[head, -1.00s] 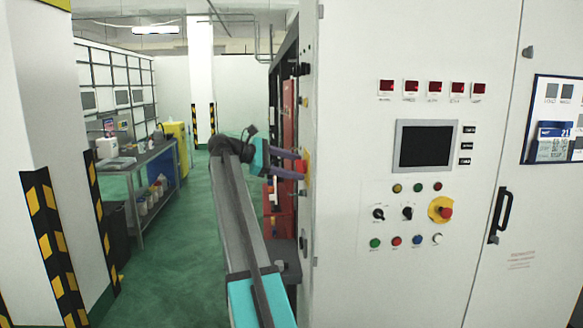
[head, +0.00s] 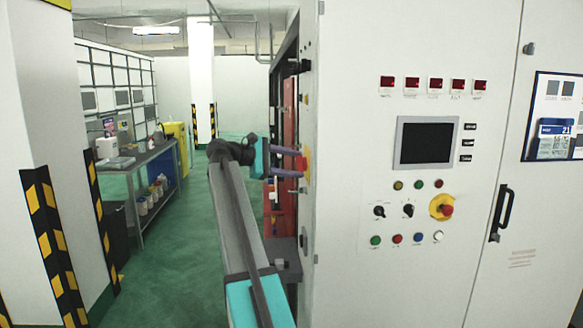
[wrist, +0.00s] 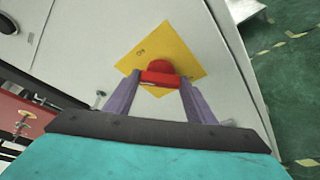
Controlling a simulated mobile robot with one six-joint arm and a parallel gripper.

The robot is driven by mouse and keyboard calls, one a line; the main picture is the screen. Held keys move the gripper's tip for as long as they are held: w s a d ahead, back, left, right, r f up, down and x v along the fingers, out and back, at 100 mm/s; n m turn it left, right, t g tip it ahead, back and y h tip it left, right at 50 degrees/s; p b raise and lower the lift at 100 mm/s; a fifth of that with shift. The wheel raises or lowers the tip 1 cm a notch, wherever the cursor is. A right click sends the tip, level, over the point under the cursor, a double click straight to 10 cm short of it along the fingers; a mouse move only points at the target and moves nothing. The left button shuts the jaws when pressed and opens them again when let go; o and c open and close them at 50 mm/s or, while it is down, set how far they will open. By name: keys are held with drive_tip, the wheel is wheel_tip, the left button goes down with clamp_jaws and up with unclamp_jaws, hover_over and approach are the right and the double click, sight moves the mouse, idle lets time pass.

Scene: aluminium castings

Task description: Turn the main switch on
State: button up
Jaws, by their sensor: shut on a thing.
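The main switch (wrist: 159,68) is a red rotary knob with a crossbar handle on a yellow plate (wrist: 185,55), fixed to the side wall of the white cabinet. My gripper (wrist: 160,84) has its two purple fingers at either end of the red handle and is shut on it. In the wrist view the handle lies nearly level across the picture, and the plate looks tilted. In the head view the switch (head: 301,163) shows edge-on at the cabinet's left side, with my gripper reaching it from the left. The handle's exact angle cannot be told there.
The cabinet front (head: 350,60) carries a screen (head: 425,143), several buttons and a red emergency stop (head: 445,210). A black door handle (head: 501,213) is at right. A workbench (head: 150,160) and striped pillar stand left. Green floor (head: 165,265) is open between.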

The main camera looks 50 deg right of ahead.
drive_tip(key=shift+s+f+m+h+b, duration=0.15)
drive_tip(key=shift+m+h+b, duration=0.7)
drive_tip(key=shift+m+b, duration=0.85)
drive_tip(key=shift+w+f+m+h+b, duration=0.15)
drive_tip(key=shift+m+h+b, duration=0.7)
drive_tip(key=shift+m+b, duration=0.8)
drive_tip(key=shift+s+r, duration=0.1)
drive_tip(key=o, duration=1)
drive_tip(key=shift+o, duration=0.2)
drive_tip(key=b+v, duration=0.2)
drive_tip(key=v, duration=1.1)
drive_tip(key=shift+a, duration=0.45)
